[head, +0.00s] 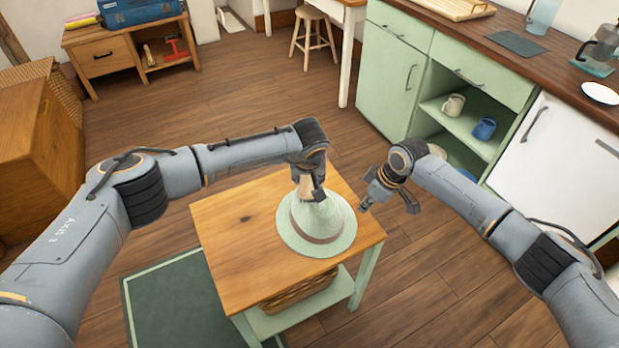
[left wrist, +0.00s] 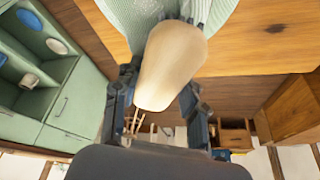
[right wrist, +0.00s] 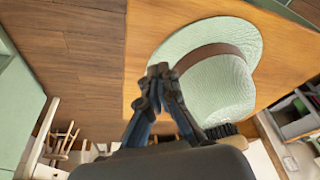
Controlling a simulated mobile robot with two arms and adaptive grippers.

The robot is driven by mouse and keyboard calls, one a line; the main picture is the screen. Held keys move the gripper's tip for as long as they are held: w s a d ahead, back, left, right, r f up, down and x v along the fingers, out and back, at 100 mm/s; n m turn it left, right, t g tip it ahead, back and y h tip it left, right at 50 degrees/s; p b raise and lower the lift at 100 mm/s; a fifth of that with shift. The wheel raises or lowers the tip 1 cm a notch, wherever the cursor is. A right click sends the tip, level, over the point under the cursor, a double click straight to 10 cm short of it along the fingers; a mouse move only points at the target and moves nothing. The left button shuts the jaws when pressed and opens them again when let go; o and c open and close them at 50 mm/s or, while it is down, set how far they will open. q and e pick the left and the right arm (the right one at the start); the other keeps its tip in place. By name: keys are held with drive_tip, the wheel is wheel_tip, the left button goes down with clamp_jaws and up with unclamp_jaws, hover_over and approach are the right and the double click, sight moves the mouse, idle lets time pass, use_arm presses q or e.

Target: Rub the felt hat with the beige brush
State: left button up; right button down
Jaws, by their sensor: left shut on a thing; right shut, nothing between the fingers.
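The pale green felt hat (head: 294,237) with a brown band lies brim-down on a small wooden table. It also shows in the right wrist view (right wrist: 222,88). My left gripper (head: 312,188) is above the hat's crown, shut on the beige brush (head: 305,187). The brush's smooth beige back fills the middle of the left wrist view (left wrist: 172,62). Dark bristles show beside the crown in the right wrist view (right wrist: 221,130); I cannot tell whether they touch it. My right gripper (head: 364,206) is shut and empty, right of the hat; its closed fingertips show in its wrist view (right wrist: 160,72).
The wooden tabletop (head: 228,240) is clear left of the hat. A wicker basket (head: 298,290) sits on the shelf below. A green cabinet (head: 385,85) with mugs stands at the back right. A stool (head: 313,35) stands behind. A dark green rug (head: 180,305) lies at the left.

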use_arm(q)
drive_tip(key=shift+r, duration=2.95)
